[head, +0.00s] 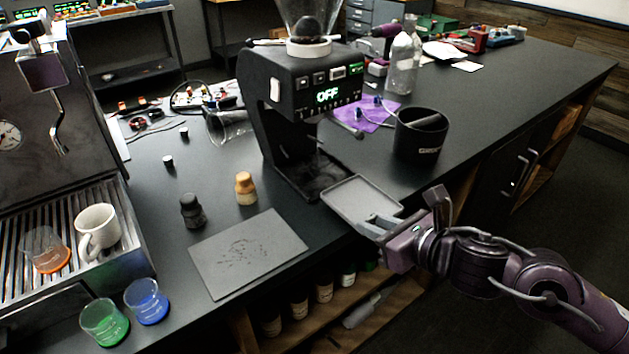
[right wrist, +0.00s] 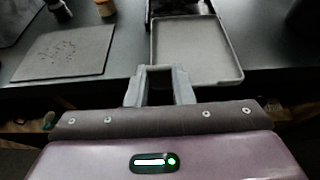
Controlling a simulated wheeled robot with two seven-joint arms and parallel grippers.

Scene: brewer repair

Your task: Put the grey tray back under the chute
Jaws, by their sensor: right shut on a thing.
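The grey tray (head: 362,198) is a shallow rimmed rectangle at the counter's front edge, just in front of the black grinder (head: 312,95). My right gripper (head: 380,225) is shut on the tray's near edge. In the right wrist view the tray (right wrist: 197,50) extends ahead of the fingers (right wrist: 168,88), with its far end close to the grinder's base. The grinder's display reads OFF. The chute is not clear under the grinder's head; the dark base (head: 318,178) below it looks bare. My left gripper is not in view.
A grey mat (head: 248,252) lies left of the tray, with a black tamper (head: 192,212) and an orange-topped one (head: 245,188) behind it. A black bin (head: 420,135) stands right of the grinder. A coffee machine with a mug (head: 98,230) and small glasses fills the left.

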